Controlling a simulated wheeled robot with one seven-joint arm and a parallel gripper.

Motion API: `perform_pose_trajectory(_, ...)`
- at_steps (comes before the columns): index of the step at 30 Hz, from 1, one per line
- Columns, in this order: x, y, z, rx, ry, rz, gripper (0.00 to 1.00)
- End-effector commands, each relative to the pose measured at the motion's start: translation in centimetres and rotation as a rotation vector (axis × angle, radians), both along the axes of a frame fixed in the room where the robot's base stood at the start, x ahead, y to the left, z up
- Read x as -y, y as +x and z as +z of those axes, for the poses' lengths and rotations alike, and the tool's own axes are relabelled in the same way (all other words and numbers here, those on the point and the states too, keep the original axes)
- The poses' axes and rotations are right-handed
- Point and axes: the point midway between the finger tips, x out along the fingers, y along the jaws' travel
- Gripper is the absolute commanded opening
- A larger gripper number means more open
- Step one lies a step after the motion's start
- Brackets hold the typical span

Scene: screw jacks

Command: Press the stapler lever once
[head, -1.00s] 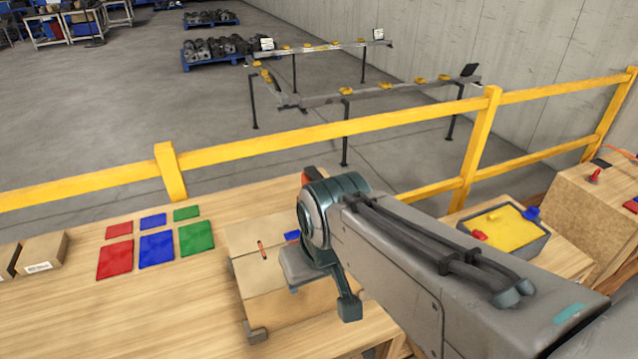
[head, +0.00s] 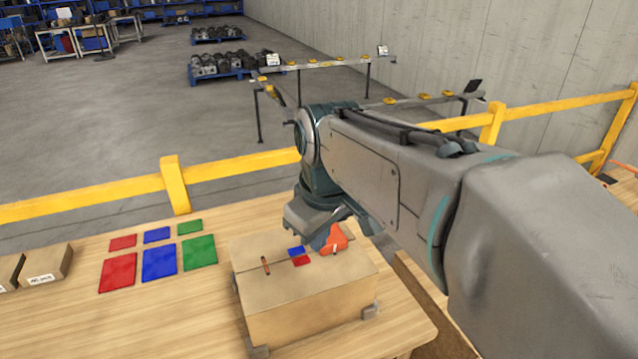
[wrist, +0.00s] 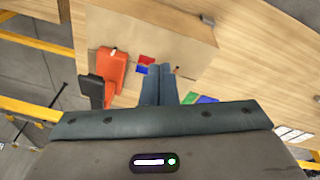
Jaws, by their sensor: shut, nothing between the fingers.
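An orange tool, apparently the stapler (head: 333,240), sits on top of a cardboard box (head: 300,312), partly hidden behind my arm. In the wrist view the orange body (wrist: 110,70) has a black part (wrist: 92,92) beside it; which part is the lever is unclear. My gripper (wrist: 161,69) is shut and empty, its fingers beside the orange tool and apart from it in the picture. Small blue and red pieces (wrist: 145,59) on the box show by the fingertips.
Red, blue and green cards (head: 158,260) lie on the wooden table left of the box. Small cartons (head: 45,264) stand at the far left. Grey brackets (head: 371,311) hold the box corners. A yellow rail (head: 232,163) runs behind the table.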

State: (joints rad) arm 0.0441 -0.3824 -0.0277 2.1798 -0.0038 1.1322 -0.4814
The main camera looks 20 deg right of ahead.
Motion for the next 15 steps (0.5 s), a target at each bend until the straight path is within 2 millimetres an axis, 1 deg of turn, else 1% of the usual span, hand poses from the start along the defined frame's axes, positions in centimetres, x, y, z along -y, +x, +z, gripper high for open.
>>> perform_pose_trajectory(1, 0.5, 1.2, 1.1, -0.019, -0.014, 0.061, 0.0)
perform_pose_trajectory(6, 2.3, 4.2, 4.2, -0.087, -0.052, 0.295, 0.0)
perform_pose_trajectory(15, 5.8, 9.0, 8.6, -0.198, -0.08, 0.715, 0.0)
